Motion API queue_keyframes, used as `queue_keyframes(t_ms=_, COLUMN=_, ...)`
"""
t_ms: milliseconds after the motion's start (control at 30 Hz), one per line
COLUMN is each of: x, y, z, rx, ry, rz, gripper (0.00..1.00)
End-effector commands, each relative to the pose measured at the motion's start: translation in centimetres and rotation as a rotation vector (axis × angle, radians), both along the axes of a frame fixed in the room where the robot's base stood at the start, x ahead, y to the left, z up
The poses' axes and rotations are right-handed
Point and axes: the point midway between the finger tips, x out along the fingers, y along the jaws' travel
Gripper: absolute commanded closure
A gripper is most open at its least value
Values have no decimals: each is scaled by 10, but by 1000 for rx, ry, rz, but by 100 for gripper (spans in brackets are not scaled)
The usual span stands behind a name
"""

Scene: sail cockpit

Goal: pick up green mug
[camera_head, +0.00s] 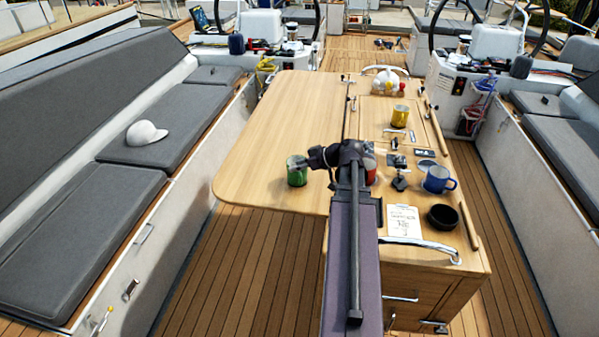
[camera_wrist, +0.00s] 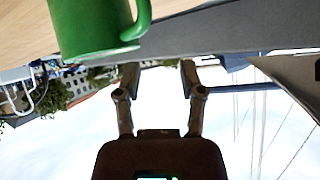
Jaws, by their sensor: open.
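The green mug (camera_head: 296,171) stands upright on the wooden cockpit table (camera_head: 262,125), just left of my arm's end in the head view. In the wrist view the green mug (camera_wrist: 92,25) fills the upper left, cut off by the top edge, with its handle facing right. My gripper (camera_wrist: 157,68) is open and empty, its two fingers apart, with the mug up and to the left of them. In the head view my fingers are hard to make out against the dark wrist.
A red mug (camera_head: 370,170) is partly hidden behind my arm's end. A blue mug (camera_head: 436,180), a black bowl (camera_head: 442,216), a yellow mug (camera_head: 400,116) and a paper sheet (camera_head: 404,220) lie to the right. A metal rail (camera_head: 420,243) edges the table.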

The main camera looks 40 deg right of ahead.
Motion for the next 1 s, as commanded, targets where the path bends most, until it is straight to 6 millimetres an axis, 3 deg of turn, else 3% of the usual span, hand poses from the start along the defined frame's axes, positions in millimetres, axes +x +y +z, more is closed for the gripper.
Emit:
queue_keyframes(t_ms=200, x=-33, y=-53, z=8, rx=-39, ry=-104, rz=-76, gripper=49)
queue_keyframes(t_ms=400, x=-59, y=-88, z=15, rx=-75, ry=-173, rz=-130, gripper=49)
queue_keyframes(t_ms=600, x=-71, y=-102, z=18, rx=-91, ry=-200, rz=-152, gripper=49)
queue_keyframes(t_ms=1000, x=-69, y=-100, z=18, rx=-92, ry=-202, rz=-149, gripper=49)
